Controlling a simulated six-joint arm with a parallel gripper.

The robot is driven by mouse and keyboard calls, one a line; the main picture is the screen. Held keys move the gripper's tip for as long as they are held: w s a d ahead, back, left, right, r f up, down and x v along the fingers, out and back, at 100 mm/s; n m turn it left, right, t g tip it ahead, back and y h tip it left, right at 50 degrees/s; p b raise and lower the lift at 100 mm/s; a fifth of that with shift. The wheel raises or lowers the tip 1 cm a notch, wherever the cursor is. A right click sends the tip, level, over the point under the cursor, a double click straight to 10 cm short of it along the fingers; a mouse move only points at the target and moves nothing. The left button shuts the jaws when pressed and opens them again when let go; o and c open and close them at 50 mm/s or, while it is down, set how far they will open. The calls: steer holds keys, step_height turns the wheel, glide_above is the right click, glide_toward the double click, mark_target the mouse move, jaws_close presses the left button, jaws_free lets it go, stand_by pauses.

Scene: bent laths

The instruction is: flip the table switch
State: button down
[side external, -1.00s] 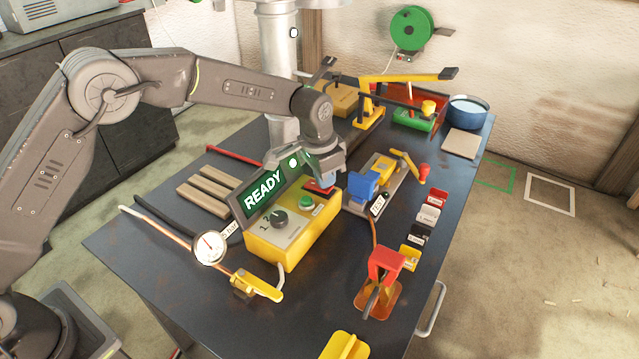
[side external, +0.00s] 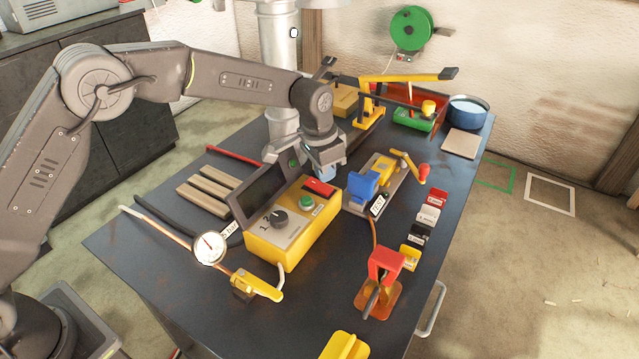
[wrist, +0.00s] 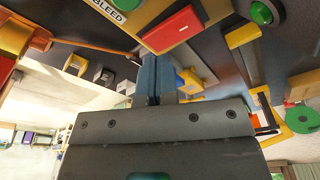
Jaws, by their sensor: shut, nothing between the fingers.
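A yellow control box (side external: 292,240) stands on the dark table. On its top, at the far end, is a red rocker switch (side external: 319,187), the likeliest table switch; the wrist view also shows it (wrist: 172,29). A green button (side external: 306,202) and a black dial (side external: 279,218) sit nearer on the box. The box's raised display (side external: 268,192) is dark. My gripper (side external: 328,173) is shut and empty, just above and behind the red switch. In the wrist view its blue fingers (wrist: 155,78) are together, with the switch beyond their tips. Contact is not visible.
A blue clamp-like piece (side external: 363,186) on a fixture labelled TEST stands right of the box. A pressure gauge (side external: 209,246) is at the left. A red-topped stand (side external: 384,263) is at the front right. Wooden laths (side external: 207,192) lie behind the gauge.

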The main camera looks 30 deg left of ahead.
mark_target(325, 189)
steer(key=shift+r, duration=2.25)
steer(key=s+a+r+n+t, duration=0.1)
steer(key=s+a+r, duration=0.3)
steer(key=s+r, duration=0.3)
steer(key=s+a+r+n+t, duration=0.1)
steer(key=s+a+r+n, duration=0.1)
steer(key=s+a+r, duration=0.4)
steer(key=s+a+f+n+t, duration=0.1)
steer(key=s+a, duration=0.1)
steer(key=s, duration=0.8)
steer(key=s+a+f+n+t, duration=0.1)
steer(key=s+a+n, duration=0.1)
steer(key=s, duration=0.9)
steer(key=shift+y, duration=0.4)
